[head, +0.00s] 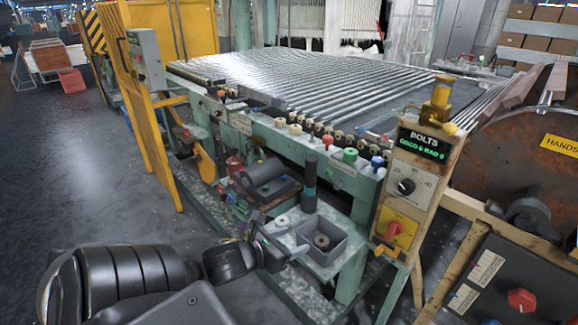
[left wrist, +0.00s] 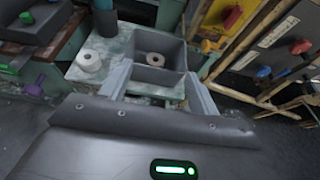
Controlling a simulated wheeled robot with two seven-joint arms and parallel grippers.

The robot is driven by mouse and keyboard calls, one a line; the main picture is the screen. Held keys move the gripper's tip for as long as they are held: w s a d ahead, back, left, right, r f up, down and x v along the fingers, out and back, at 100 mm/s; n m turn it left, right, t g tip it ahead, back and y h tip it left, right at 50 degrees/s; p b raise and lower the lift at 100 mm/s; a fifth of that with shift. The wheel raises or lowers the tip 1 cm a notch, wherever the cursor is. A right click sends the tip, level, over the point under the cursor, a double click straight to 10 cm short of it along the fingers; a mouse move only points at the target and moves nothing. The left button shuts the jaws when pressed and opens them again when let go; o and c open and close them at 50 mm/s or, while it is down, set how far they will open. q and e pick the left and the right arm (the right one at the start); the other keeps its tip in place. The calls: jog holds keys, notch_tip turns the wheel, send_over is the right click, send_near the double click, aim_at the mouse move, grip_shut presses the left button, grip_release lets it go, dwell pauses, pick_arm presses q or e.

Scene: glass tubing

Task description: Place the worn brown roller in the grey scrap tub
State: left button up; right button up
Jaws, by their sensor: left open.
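The grey scrap tub (head: 335,250) stands on a small pale shelf at the front of the machine. It also shows in the left wrist view (left wrist: 158,76). A brown-tan roller with a dark hole (head: 321,240) lies inside the tub, near its far wall in the left wrist view (left wrist: 155,59). A whitish roller (head: 282,221) sits on the shelf left of the tub, also in the left wrist view (left wrist: 89,61). My left gripper (head: 289,243) is open at the tub's near side, its fingers apart and empty (left wrist: 157,80). My right gripper is not in view.
A dark upright cylinder (head: 310,187) stands behind the tub. A control post with a BOLTS display (head: 424,145) rises to the right. The roller bed (head: 300,80) lies behind, and a yellow guard (head: 140,100) stands at left. Open floor is at left.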

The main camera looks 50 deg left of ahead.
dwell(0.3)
pick_arm(q)
jog(key=s+a+f+n+g+y, duration=0.1)
jog(key=s+a+f+n+g, duration=0.15)
jog(key=f+n, duration=0.6)
jog(key=s+a+f+n+g+y, duration=0.1)
jog(key=a+f+n, duration=0.25)
jog(key=f, duration=0.95)
jog(key=s+a+f+n+g+y, duration=0.15)
jog(key=a+f+n, duration=0.3)
jog(key=f, duration=0.65)
jog(key=s+d+f+n+g, duration=0.2)
jog(key=s+f+n, duration=0.25)
jog(key=f, duration=0.25)
jog(key=s+d+f+n+g, duration=0.1)
jog(key=s+d+f+n, duration=0.2)
jog(key=s+f, duration=0.3)
jog(key=s+d+f+n+g+h, duration=0.3)
jog(key=s+d+f+n, duration=0.6)
jog(key=s+d+f, duration=0.3)
jog(key=s+g, duration=0.1)
jog(key=s, duration=0.2)
jog(key=shift+s, duration=0.25)
jog(key=shift+f, duration=0.1)
